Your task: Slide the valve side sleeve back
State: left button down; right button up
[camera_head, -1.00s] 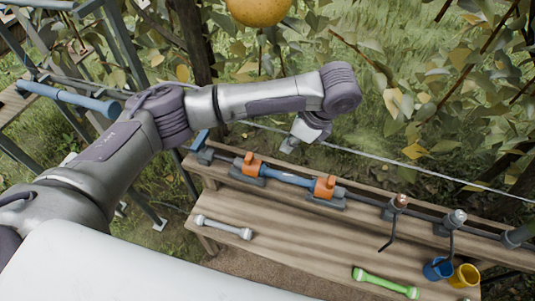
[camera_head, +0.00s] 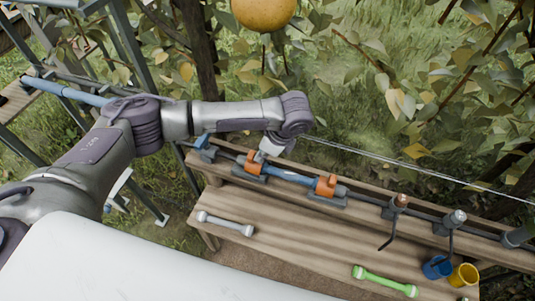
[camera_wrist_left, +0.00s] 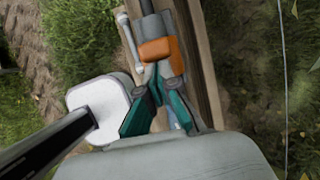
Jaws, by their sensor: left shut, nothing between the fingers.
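A dark pipe with a blue middle section (camera_head: 289,177) runs along the back ledge of the wooden bench. A left orange sleeve (camera_head: 250,165) and a right orange sleeve (camera_head: 326,186) sit at the two ends of that section. My left gripper (camera_head: 259,157) is shut and empty at the left sleeve, partly covering it. In the left wrist view its teal fingers (camera_wrist_left: 158,66) meet right beside an orange sleeve (camera_wrist_left: 159,50); I cannot tell whether they touch it. My right gripper is not in view.
A grey-white spare tube (camera_head: 225,223) and a green tube (camera_head: 384,281) lie on the bench (camera_head: 290,237). A blue cup (camera_head: 437,268) and a yellow cup (camera_head: 464,275) stand at right. Two upright fittings with hanging levers rise from the pipe.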

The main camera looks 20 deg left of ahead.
aim_at(242, 158)
pick_arm(q)
jog(key=shift+a+r+p, duration=0.1)
jog(key=shift+a+p, duration=0.25)
jog(key=shift+a, duration=0.05)
jog(key=a+p, duration=0.2)
jog(key=a, duration=0.1)
jog(key=shift+w+a, duration=0.15)
jog(key=shift+a, duration=0.15)
